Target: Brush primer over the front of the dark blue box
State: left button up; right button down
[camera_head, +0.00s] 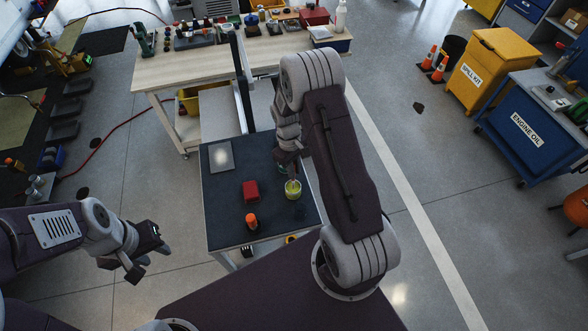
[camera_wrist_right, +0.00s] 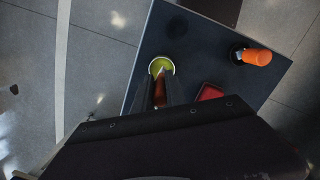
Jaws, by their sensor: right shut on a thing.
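My right gripper (camera_head: 289,158) is shut on a brush with a reddish-brown handle (camera_wrist_right: 160,92). It points down at an open tin of yellow-green primer (camera_head: 293,190), which stands on the dark-topped cart. In the right wrist view the brush's tip overlaps the primer in the tin (camera_wrist_right: 162,65); I cannot tell how deep it is. My left gripper (camera_head: 148,259) is open and empty, left of the cart and apart from it. I cannot make out the dark blue box for certain; my right arm hides part of the cart top.
A wooden workbench (camera_head: 185,68) with many items stands behind. A yellow spill-kit cabinet (camera_head: 485,75) and blue engine-oil cart (camera_head: 525,135) stand right.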

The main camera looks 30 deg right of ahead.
jog(key=shift+f+b, duration=0.35)
jog(key=shift+f, duration=0.2)
dwell(0.4)
dwell(1.0)
notch_tip(320, 180, up, 7)
jog(key=p, duration=0.6)
jog(key=shift+f, duration=0.15)
dwell(0.5)
jog(key=s+a+r+m+b, duration=0.3)
jog(key=s+a+b, duration=0.1)
jog(key=a+b, duration=0.2)
jog(key=shift+a+m, duration=0.35)
jog(key=shift+m, duration=0.05)
